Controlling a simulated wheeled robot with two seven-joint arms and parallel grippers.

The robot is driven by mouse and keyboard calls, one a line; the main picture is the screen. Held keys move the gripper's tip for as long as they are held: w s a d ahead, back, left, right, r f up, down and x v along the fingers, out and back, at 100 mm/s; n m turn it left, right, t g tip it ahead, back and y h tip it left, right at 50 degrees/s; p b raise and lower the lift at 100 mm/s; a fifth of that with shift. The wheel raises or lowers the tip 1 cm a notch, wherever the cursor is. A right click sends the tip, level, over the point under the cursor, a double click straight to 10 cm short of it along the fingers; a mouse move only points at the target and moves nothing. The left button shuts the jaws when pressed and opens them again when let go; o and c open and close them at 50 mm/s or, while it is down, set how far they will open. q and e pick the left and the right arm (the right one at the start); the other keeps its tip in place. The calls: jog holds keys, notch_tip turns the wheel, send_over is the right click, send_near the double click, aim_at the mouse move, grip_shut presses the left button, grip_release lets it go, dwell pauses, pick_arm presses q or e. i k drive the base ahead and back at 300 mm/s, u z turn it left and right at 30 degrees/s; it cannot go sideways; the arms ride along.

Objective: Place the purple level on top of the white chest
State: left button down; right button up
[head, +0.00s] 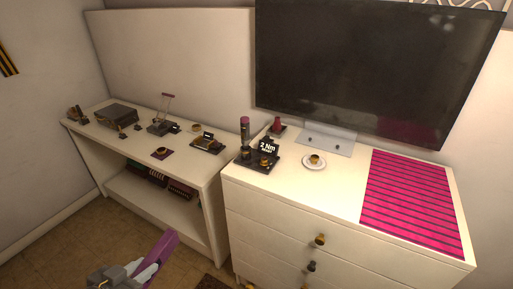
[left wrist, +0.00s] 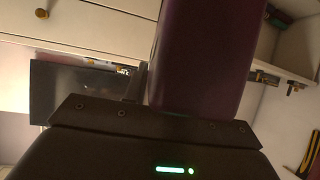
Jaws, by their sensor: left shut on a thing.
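The purple level (head: 161,257) is a long purple bar low in the head view, in front of the furniture and below the chest top. My left gripper (head: 147,272) is shut on it and holds it tilted. In the left wrist view the level (left wrist: 203,55) fills the upper middle as a dark purple block, and the gripper's fingertips are hidden. The white chest (head: 340,200) stands to the right of the level, with drawers and dark knobs on its front. My right gripper is not in view.
On the chest are a pink striped mat (head: 412,200), a saucer with a cup (head: 315,161), a black torque tool stand (head: 259,158) and a television (head: 375,70). Bare top lies in front of the saucer. A low white shelf (head: 180,170) with several small items adjoins at left.

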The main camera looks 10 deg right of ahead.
aim_at(325, 198)
jog(key=z, duration=1.1)
